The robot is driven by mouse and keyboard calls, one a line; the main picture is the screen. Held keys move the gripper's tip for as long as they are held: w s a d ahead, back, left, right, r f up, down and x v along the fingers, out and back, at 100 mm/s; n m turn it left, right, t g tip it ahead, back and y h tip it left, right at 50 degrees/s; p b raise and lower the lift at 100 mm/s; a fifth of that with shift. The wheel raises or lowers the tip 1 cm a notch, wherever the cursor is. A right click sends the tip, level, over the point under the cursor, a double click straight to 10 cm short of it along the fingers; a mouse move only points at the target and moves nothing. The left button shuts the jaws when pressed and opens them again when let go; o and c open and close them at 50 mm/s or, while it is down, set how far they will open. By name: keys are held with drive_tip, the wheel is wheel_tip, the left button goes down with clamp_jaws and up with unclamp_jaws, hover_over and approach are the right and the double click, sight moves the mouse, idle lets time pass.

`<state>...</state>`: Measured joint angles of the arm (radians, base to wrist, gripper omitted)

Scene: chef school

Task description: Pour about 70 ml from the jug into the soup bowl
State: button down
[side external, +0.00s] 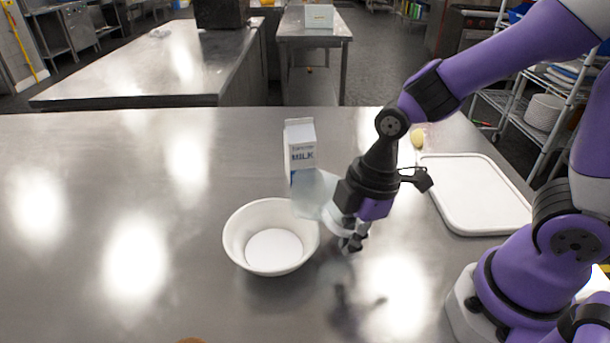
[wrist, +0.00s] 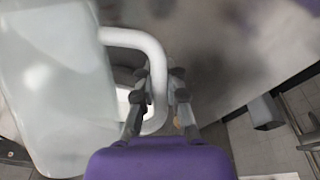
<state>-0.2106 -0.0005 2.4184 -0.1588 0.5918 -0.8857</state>
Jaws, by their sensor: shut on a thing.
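The jug (side external: 314,193) is pale and translucent, held off the table above the right rim of the soup bowl. It appears tilted toward the bowl, partly hidden by my gripper (side external: 352,238). The white soup bowl (side external: 236,240) stands upright on the steel table, with a flat, brighter white round area inside; I cannot tell whether that is liquid or its bottom. No stream is visible. In the wrist view the jug (wrist: 55,85) fills the left side, and my gripper (wrist: 160,85) is shut on its white handle (wrist: 150,48). The level in the jug cannot be told.
A milk carton (side external: 300,146) stands upright just behind the jug. A white tray (side external: 472,200) lies at the right, with a small yellowish item (side external: 417,138) near its far left corner. A brown thing (side external: 191,340) shows at the front edge. The table's left is clear.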

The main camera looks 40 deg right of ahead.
sight(368, 233)
drive_tip(key=shift+r, duration=0.1)
idle(0.7)
drive_tip(key=shift+a+r+y+b, duration=0.25)
drive_tip(key=shift+y+b, duration=0.2)
drive_tip(key=shift+y, duration=0.25)
drive_tip(key=shift+d+r+y+b, duration=0.1)
drive_tip(key=shift+r+y+b, duration=0.15)
drive_tip(key=shift+y, duration=0.3)
drive_tip(key=shift+r+y+b, duration=0.15)
drive_tip(key=shift+y+b, duration=0.15)
drive_tip(key=shift+y, duration=0.25)
drive_tip(key=d+f+y+b, duration=0.1)
drive_tip(key=s+d+f+n+y, duration=0.1)
drive_tip(key=y, duration=0.1)
drive_tip(key=shift+d+b, duration=0.2)
drive_tip(key=shift+b, duration=0.2)
drive_tip(key=shift+s+d+r+n+t+y+b, duration=0.15)
drive_tip(key=shift+d+n+y+b, duration=0.25)
drive_tip(key=shift+y, duration=0.45)
drive_tip(key=shift+d+r+n+t+y+b, duration=0.15)
drive_tip(key=shift+d+n+y+b, duration=0.15)
drive_tip(key=shift+d+y, duration=0.4)
drive_tip(key=shift+s+d+r+n+y+b, duration=0.15)
drive_tip(key=shift+d+n+y+b, duration=0.25)
drive_tip(key=shift+y, duration=0.55)
drive_tip(key=shift+w+a, duration=0.1)
